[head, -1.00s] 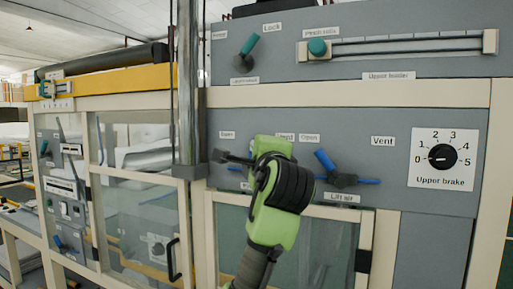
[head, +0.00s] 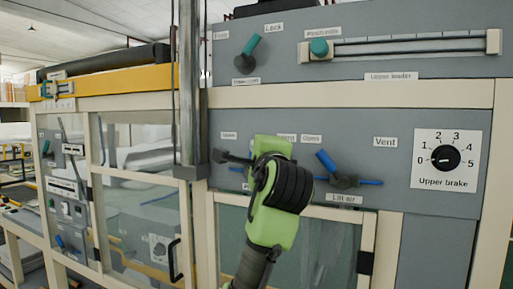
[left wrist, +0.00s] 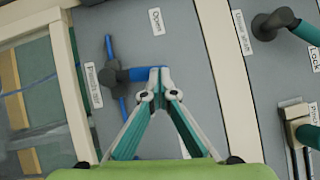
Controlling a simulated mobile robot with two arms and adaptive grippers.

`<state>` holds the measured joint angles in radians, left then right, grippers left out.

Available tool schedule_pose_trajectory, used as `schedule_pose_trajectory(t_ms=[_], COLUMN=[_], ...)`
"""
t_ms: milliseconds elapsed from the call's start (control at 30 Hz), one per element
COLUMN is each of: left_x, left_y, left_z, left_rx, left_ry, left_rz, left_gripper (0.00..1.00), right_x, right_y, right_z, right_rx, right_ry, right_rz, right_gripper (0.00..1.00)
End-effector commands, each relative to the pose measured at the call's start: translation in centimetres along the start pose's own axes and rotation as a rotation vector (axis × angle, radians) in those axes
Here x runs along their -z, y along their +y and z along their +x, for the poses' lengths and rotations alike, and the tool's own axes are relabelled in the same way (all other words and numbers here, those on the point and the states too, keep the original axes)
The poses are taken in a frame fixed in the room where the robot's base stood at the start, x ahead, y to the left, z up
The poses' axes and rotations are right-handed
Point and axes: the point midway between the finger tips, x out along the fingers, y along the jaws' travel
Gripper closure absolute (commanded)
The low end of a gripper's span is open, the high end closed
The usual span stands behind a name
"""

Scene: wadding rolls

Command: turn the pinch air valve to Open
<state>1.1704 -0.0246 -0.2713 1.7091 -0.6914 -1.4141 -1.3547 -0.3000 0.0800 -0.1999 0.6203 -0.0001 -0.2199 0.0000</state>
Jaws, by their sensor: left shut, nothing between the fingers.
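The pinch air valve (left wrist: 112,78) is on the grey panel in the left wrist view, beside its "Pinch air" label (left wrist: 93,86). Its blue handle (left wrist: 138,74) points right in that picture, with the "Open" label (left wrist: 157,21) above it. My left gripper (left wrist: 157,76) is shut and empty, its fingertips at the handle's free end; whether they touch it I cannot tell. In the head view my green left gripper (head: 272,150) hides most of this valve and its own fingertips. My right gripper is not in view.
The lift air valve (head: 342,181), with a blue handle toward its "Open" label, is close on the right. The upper brake dial (head: 445,157) is farther right. A vertical metal post (head: 187,90) stands left of my gripper. A glazed frame (head: 333,250) lies below.

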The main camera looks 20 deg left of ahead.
Motion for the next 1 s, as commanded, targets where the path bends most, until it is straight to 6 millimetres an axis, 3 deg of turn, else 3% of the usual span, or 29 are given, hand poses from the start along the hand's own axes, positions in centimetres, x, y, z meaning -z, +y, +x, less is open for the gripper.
schedule_pose_trajectory(t_ms=[1000], left_x=[-0.9], left_y=[-0.3], left_z=[0.5], left_rx=[0.002], left_ry=[0.003], left_rz=[0.001], left_gripper=[1.0], right_x=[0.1], right_y=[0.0], right_z=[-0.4], right_rx=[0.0], right_ry=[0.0], right_rz=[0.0], right_gripper=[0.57])
